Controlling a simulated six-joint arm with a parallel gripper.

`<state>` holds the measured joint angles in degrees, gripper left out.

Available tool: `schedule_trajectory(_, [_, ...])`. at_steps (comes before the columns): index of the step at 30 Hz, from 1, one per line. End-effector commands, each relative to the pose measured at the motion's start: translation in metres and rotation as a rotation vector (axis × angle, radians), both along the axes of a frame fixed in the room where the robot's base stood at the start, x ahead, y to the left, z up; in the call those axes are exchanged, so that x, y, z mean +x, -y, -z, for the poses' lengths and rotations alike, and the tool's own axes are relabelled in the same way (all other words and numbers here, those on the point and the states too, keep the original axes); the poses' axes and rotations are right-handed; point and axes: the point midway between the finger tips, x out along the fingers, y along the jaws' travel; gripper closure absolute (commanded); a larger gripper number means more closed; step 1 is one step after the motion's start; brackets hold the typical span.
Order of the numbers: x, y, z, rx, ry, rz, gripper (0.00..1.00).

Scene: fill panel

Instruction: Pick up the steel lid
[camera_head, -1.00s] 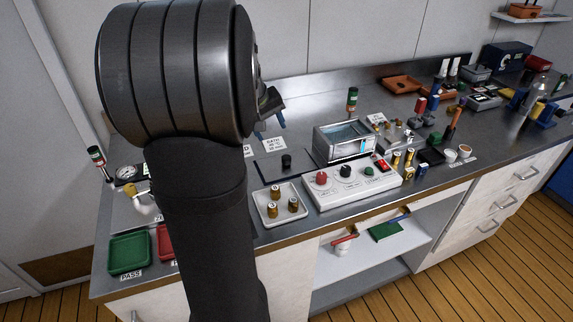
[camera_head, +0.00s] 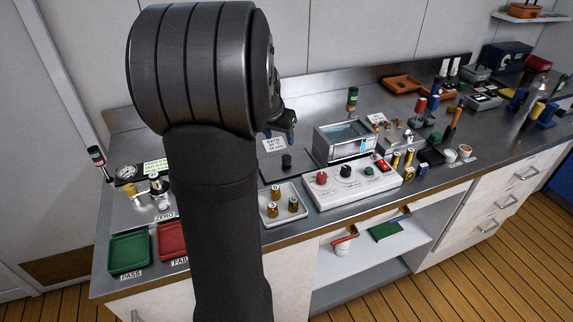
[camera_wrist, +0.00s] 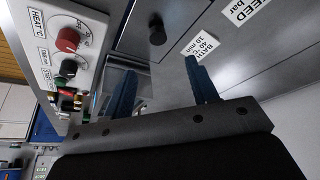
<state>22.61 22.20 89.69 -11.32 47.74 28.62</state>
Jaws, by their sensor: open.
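The steel lid (camera_head: 300,168) is a flat grey plate with a black knob (camera_head: 287,160), lying on the bench left of the open water bath (camera_head: 345,141). In the wrist view the lid (camera_wrist: 182,24) shows near the top, with its black knob (camera_wrist: 157,30) standing up from it. My gripper (camera_wrist: 163,82) is open, its two blue fingers apart with nothing between them. The knob appears beyond the fingertips, not between them. In the head view my arm hides most of the gripper, and only a dark part of it shows behind the lid.
A control box (camera_head: 352,184) with red, black and green knobs stands in front of the bath. A white tray (camera_head: 297,216) with brass-coloured pieces is in front of the lid. A "BATH" label (camera_head: 273,145) lies behind the lid. Green (camera_head: 129,254) and red trays sit at left.

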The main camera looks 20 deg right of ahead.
Motion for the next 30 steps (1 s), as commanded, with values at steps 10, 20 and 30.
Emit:
schedule_trajectory(10, [0.015,0.016,0.053,0.000,-0.002,-0.001,0.47])
schedule_trajectory(20, [0.020,0.023,0.078,0.000,-0.003,-0.001,0.47])
schedule_trajectory(30, [0.028,0.032,0.106,-0.001,0.000,-0.002,0.47])
